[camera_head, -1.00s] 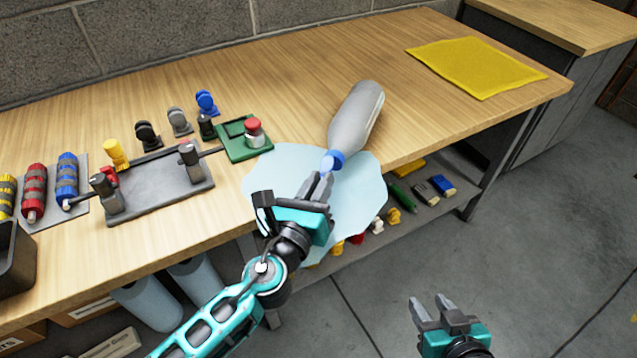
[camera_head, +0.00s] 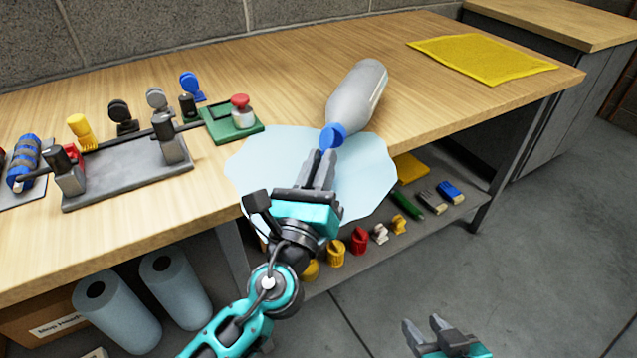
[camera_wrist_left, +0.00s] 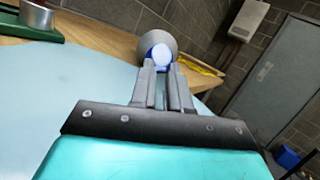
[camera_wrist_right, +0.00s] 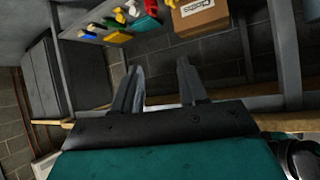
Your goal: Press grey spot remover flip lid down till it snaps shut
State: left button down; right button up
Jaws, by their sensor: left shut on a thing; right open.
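The grey spot remover bottle (camera_head: 354,96) lies on its side at the front of the bench, its blue flip lid (camera_head: 333,137) pointing towards me. My left gripper (camera_head: 324,157) reaches over the pale blue mat and is shut on the blue lid end. In the left wrist view, the lid (camera_wrist_left: 158,57) sits at the fingertips, with the round grey bottle (camera_wrist_left: 157,41) behind it. The fingertips partly cover the lid, and I cannot tell whether it is snapped shut. My right gripper (camera_head: 424,325) is open and empty, low in front of the bench.
The pale blue mat (camera_head: 260,170) hangs over the bench's front edge. A yellow cloth (camera_head: 482,58) lies at the right. A lower shelf holds several small items.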

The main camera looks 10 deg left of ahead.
pick_arm(q)
jog(key=shift+w+d+f+t+b, duration=0.1)
jog(key=shift+f+t+b, duration=0.1)
jog(key=shift+t+b, duration=0.65)
jog(key=c, duration=1.3)
grip_release()
jog(key=shift+g, duration=0.25)
jog(key=shift+o, duration=1.1)
pick_arm(e)
jog(key=shift+w+a+f, duration=0.25)
jog(key=shift+a+f, duration=0.3)
jog(key=shift+a, duration=0.05)
pick_arm(q)
jog(key=shift+f, duration=0.1)
pick_arm(e)
jog(key=shift+s+f, duration=0.1)
jog(key=shift+s, duration=0.05)
